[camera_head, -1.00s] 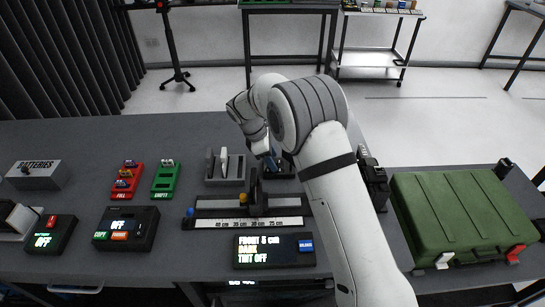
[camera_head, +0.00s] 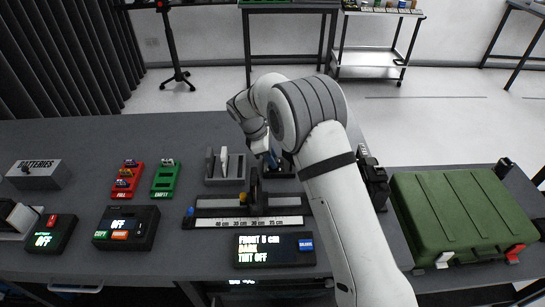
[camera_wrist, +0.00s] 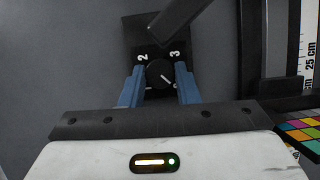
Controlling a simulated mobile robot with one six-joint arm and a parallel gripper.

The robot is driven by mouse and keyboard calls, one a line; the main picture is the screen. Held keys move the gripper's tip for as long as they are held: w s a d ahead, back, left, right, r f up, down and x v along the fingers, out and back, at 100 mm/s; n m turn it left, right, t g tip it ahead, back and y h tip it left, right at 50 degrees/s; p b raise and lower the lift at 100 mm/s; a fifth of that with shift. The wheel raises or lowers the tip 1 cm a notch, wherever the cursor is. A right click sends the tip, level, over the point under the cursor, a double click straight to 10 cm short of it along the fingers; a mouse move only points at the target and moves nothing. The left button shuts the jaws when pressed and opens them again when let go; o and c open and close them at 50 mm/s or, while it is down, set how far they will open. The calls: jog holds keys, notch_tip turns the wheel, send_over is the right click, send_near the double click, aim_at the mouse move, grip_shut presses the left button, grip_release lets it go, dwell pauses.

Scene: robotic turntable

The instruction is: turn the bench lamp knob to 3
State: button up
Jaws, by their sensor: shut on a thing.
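The bench lamp knob (camera_wrist: 160,74) is a round black dial with a white pointer line, in the upper middle of the wrist view. The line points toward the lower right of the dial. A white 2 (camera_wrist: 143,58) is printed at its upper left and a white 3 (camera_wrist: 175,55) at its upper right. The blue fingers of my gripper (camera_wrist: 160,84) are on both sides of the knob and shut on it. In the head view my gripper (camera_head: 271,159) is down behind the rail, and the arm hides most of the knob's box (camera_head: 284,170).
A black bar (camera_wrist: 180,18) reaches over the knob's box in the wrist view. A rail with a centimetre scale (camera_head: 285,222) carries a dark disc (camera_head: 257,193). A lens rack (camera_head: 225,178) stands left of my gripper. A green case (camera_head: 455,212) is at right.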

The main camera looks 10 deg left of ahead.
jog(key=m, duration=0.1)
jog(key=m+g, duration=0.1)
jog(key=m, duration=0.1)
jog(key=shift+w+r, duration=0.1)
jog(key=shift+w, duration=0.15)
jog(key=m+g, duration=0.2)
jog(key=m, duration=0.3)
jog(key=shift+w+p, duration=0.15)
jog(key=shift+p, duration=0.2)
jog(key=m+g+y, duration=0.1)
jog(key=m, duration=0.2)
jog(key=shift+w+d, duration=0.1)
jog(key=shift+w+d+r+m+g+y, duration=0.1)
jog(key=shift+m+g+y, duration=0.2)
jog(key=shift+m, duration=0.75)
jog(key=shift+m+g+y, duration=0.2)
jog(key=shift+m+y, duration=0.2)
jog(key=shift+m, duration=0.65)
jog(key=o, duration=1)
jog(key=shift+c, duration=0.2)
